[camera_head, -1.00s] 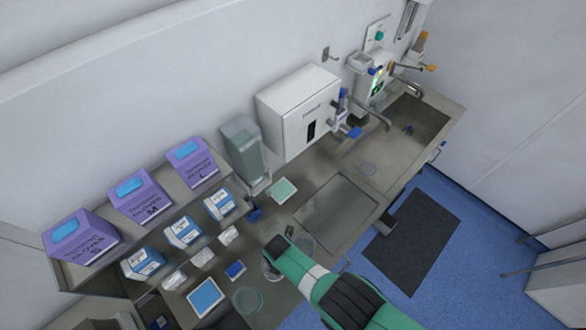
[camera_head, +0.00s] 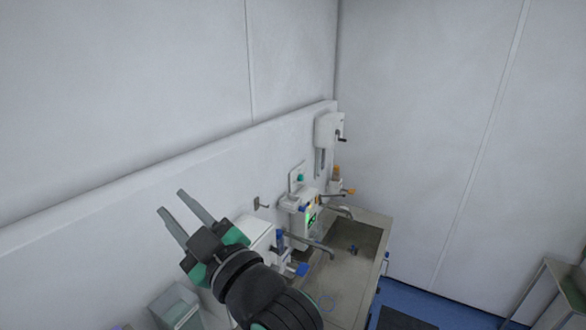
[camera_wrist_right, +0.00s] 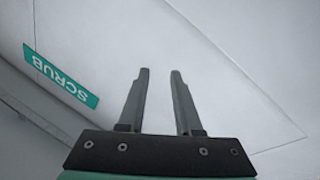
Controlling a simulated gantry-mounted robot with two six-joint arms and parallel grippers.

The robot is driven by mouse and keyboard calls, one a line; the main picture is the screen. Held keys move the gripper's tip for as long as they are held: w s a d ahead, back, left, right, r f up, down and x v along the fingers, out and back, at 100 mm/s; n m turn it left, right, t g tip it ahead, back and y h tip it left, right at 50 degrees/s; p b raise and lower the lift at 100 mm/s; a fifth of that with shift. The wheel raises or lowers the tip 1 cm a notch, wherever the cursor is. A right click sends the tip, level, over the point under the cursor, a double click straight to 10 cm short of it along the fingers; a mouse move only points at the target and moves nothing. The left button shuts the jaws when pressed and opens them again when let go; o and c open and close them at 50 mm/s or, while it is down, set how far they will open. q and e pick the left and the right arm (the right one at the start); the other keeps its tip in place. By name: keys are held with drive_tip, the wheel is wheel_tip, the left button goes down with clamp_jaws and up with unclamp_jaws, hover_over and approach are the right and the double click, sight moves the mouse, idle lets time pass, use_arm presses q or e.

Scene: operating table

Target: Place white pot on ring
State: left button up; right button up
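My right gripper (camera_head: 173,201) is raised in front of the white wall in the head view, its two grey fingers apart and empty. The right wrist view shows the same open fingers (camera_wrist_right: 160,72) with nothing between them. I cannot make out a white pot in either current view. My left gripper is not in view.
A steel sink (camera_head: 354,243) with taps stands against the wall. A white dispenser (camera_head: 330,130) hangs above it. My right arm partly hides a white box (camera_head: 262,232). A green SCRUB label (camera_wrist_right: 60,77) shows in the wrist view. Blue floor (camera_head: 425,303) is at lower right.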

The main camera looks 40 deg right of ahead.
drive_tip(key=s+d+r+m+t, duration=0.3)
drive_tip(key=s+r, duration=0.5)
drive_tip(key=s, duration=0.2)
drive_tip(key=s+d+r+m+t, duration=0.2)
drive_tip(key=s+r+m+t, duration=0.1)
drive_tip(key=s+r, duration=0.5)
drive_tip(key=shift+s+d+r+m+t+h, duration=0.15)
drive_tip(key=shift+s+d+m+t+h, duration=0.2)
drive_tip(key=shift+s+t, duration=0.45)
drive_tip(key=shift+o, duration=0.5)
drive_tip(key=shift+s, duration=0.15)
